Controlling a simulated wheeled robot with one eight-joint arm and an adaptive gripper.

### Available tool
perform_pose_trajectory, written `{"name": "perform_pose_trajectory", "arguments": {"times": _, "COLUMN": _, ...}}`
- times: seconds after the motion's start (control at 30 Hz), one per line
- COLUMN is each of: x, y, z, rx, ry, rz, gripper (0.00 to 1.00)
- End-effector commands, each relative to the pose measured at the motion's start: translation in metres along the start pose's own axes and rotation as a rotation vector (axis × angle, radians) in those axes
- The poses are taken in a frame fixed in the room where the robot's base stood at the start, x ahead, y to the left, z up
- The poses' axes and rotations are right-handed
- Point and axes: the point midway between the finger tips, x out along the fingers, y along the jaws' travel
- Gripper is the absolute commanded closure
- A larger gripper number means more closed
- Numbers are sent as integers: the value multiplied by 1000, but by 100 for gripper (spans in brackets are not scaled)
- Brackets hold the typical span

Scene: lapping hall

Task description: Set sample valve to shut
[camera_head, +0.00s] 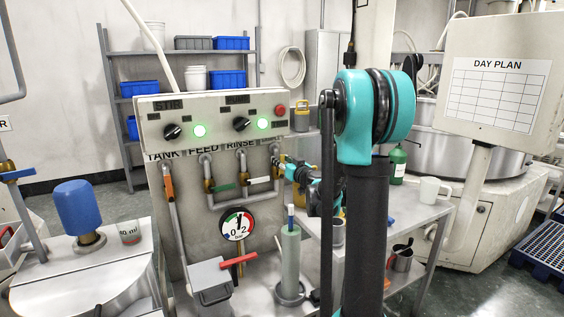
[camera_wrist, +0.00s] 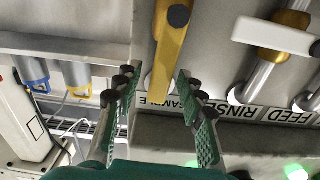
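The sample valve shows in the wrist view as a yellow lever (camera_wrist: 168,62) with a dark round bolt at its upper end. It runs down the picture to the upside-down SAMPLE label (camera_wrist: 184,107), roughly along its pipe's line. My gripper (camera_wrist: 157,80) is open, with one green-padded finger on each side of the lever. A gap shows between the lever and the left finger; the right finger is closer, and I cannot tell if it touches.
The rinse valve's white handle (camera_wrist: 275,33) is close by on the right in the wrist view. The head view shows the green feed handle (camera_head: 223,187), the orange tank handle (camera_head: 168,187), a gauge (camera_head: 237,223) and a red-handled lever (camera_head: 239,259) below.

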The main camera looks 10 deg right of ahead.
Motion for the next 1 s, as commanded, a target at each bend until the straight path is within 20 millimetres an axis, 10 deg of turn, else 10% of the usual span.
{"name": "perform_pose_trajectory", "arguments": {"times": 0.17, "x": 0, "y": 0, "z": 0, "rx": 0, "ry": 0, "rz": 0, "gripper": 63}}
{"name": "perform_pose_trajectory", "arguments": {"times": 0.47, "x": 0, "y": 0, "z": 0, "rx": 0, "ry": 0, "rz": 0, "gripper": 100}}
{"name": "perform_pose_trajectory", "arguments": {"times": 1.0, "x": 0, "y": 2, "z": 0, "rx": 23, "ry": 0, "rz": 1, "gripper": 100}}
